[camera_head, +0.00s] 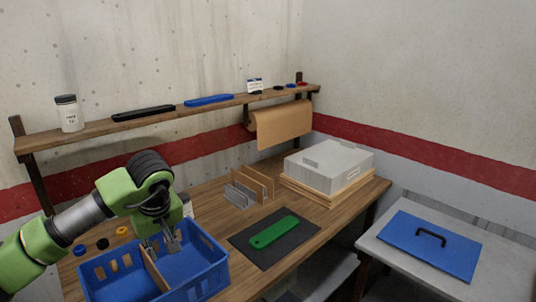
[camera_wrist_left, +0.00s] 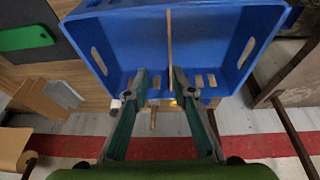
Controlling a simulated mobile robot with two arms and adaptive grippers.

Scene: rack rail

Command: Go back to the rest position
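My left gripper (camera_head: 163,243) comes in from the left over the blue crate (camera_head: 215,272). In the left wrist view its two fingers (camera_wrist_left: 159,74) stand apart and open, with no object seen clamped between them. The blue crate also shows in the left wrist view (camera_wrist_left: 215,25), with a thin wooden divider (camera_wrist_left: 169,35) across its middle. The fingertips are close to the end of this divider; whether they touch it I cannot tell. My right gripper is in neither view.
The crate stands on a wooden workbench (camera_head: 215,212). A green piece (camera_head: 274,232) lies on a dark mat (camera_head: 250,254). Upright dividers (camera_head: 250,186) and a grey lidded box (camera_head: 328,165) stand behind. A wall shelf (camera_head: 90,129) runs above. A side table (camera_head: 500,270) holds a blue panel (camera_head: 425,250).

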